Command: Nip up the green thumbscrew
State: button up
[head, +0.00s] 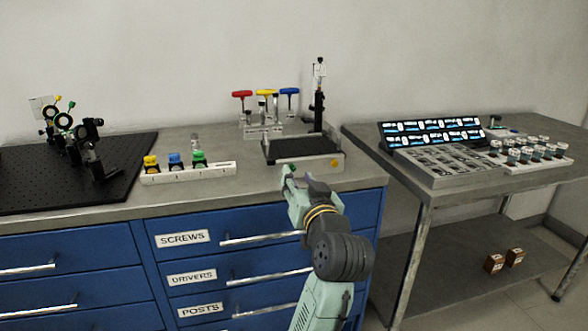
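Small green knobs show in two places in the head view. One green knob (71,104) is at the top of the black optics assembly (85,140) on the left, near a yellow one (58,99). A green-topped black piece (199,157) stands in a white holder (190,174), right of a blue-topped one (174,160) and a yellow-topped one (151,162). I cannot tell from their shape which is the thumbscrew. My gripper (298,174) is over the bench's front edge, right of the holder and apart from both. Its fingers look spread, with nothing visible between them.
The optics stand on a black breadboard (30,176). Behind my gripper are a black-topped stage (300,148) with a post and a rack of red, yellow and blue-handled drivers (264,130). A second table (450,196) with trays is at right. Blue drawers (200,240) are shut below.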

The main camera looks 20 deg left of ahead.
aim_at(292, 169)
jog(key=shift+p+x, duration=0.35)
jog(key=shift+x, duration=1.75)
jog(key=shift+c, duration=0.3)
grip_shut()
